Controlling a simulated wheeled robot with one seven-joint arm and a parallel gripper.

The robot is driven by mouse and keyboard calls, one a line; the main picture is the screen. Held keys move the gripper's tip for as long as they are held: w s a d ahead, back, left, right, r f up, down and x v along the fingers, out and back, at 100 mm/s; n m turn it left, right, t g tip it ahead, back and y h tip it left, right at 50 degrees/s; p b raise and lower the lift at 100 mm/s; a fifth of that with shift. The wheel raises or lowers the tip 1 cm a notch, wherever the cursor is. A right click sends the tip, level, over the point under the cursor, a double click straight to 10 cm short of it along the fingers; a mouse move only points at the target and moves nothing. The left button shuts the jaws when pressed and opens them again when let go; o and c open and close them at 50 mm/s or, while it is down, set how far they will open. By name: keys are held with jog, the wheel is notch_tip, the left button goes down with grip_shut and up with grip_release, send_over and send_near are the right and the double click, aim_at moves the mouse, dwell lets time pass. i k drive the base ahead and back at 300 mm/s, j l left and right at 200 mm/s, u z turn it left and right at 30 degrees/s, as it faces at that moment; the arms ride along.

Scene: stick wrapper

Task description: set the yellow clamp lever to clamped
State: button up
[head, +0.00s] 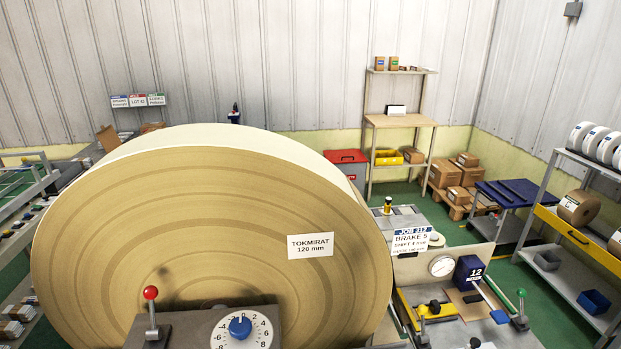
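A small lever with a yellow knob (422,310) stands on the machine bench at the lower right, beside a yellow-edged plate (408,306). It looks like the yellow clamp lever, but it is too small to tell which position it is in. Another small post with a yellow and black top (388,205) stands on a grey surface farther back. My gripper is not in view.
A huge paper roll (200,240) fills the left and middle. In front are a red-knobbed lever (151,310) and a blue dial (240,327). Near the yellow lever are a gauge (442,266), a blue block (468,270) and a green-handled lever (521,305).

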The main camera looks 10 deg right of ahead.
aim_at(424, 339)
jog(key=i+l+u, duration=0.1)
jog(key=l+u, duration=1.35)
jog(key=k+l+u, duration=0.2)
jog(key=l+u, duration=0.25)
jog(key=k+l+u, duration=0.2)
jog(key=l+u, duration=0.15)
jog(key=u, duration=0.15)
